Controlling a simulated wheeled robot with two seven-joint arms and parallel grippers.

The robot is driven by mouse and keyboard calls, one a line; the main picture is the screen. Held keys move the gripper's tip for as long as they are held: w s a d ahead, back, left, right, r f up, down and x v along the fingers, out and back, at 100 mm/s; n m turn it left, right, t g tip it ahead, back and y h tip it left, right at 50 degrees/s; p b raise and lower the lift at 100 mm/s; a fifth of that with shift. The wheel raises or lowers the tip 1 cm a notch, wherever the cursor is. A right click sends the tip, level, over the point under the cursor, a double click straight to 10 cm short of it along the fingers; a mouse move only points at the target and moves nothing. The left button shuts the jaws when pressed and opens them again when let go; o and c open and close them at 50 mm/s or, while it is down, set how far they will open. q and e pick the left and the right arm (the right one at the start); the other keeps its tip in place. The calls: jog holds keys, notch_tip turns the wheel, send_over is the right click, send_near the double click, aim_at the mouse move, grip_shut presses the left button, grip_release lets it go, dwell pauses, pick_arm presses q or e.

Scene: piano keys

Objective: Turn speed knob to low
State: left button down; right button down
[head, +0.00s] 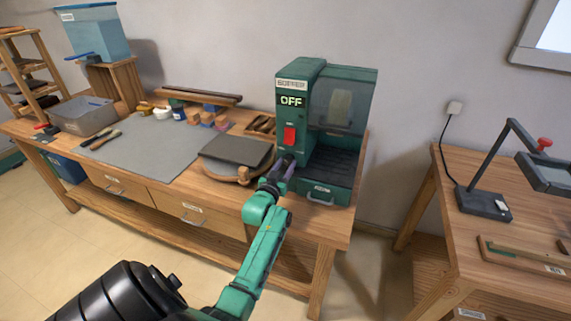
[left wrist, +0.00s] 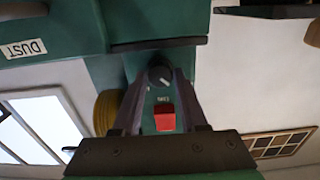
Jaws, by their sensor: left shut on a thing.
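The green machine (head: 312,120) stands at the right end of the workbench, its display (head: 291,101) reading OFF. A red switch (head: 290,136) is on its front, and shows in the left wrist view (left wrist: 165,117). The dark round speed knob (left wrist: 159,72) has a light pointer mark. In the head view my gripper hides the knob. My left gripper (head: 284,166) is at the machine's front, below the red switch. In the left wrist view its two fingers are shut on the knob, one on each side. A small label beside the knob is too small to read. My right gripper is not in view.
The workbench carries a grey mat (head: 150,150), a dark slab (head: 238,150) and wooden blocks left of the machine. A drawer with a handle (head: 322,200) is low on the machine. A second table (head: 490,240) with a lamp stands right, across a gap.

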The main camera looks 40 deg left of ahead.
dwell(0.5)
pick_arm(q)
jog(key=c, duration=0.7)
grip_release()
jog(key=shift+c, duration=0.2)
jog(key=shift+s, duration=0.1)
jog(key=b+v, duration=0.1)
jog(key=v, duration=1.3)
jog(key=shift+s, duration=0.2)
jog(key=shift+d, duration=0.2)
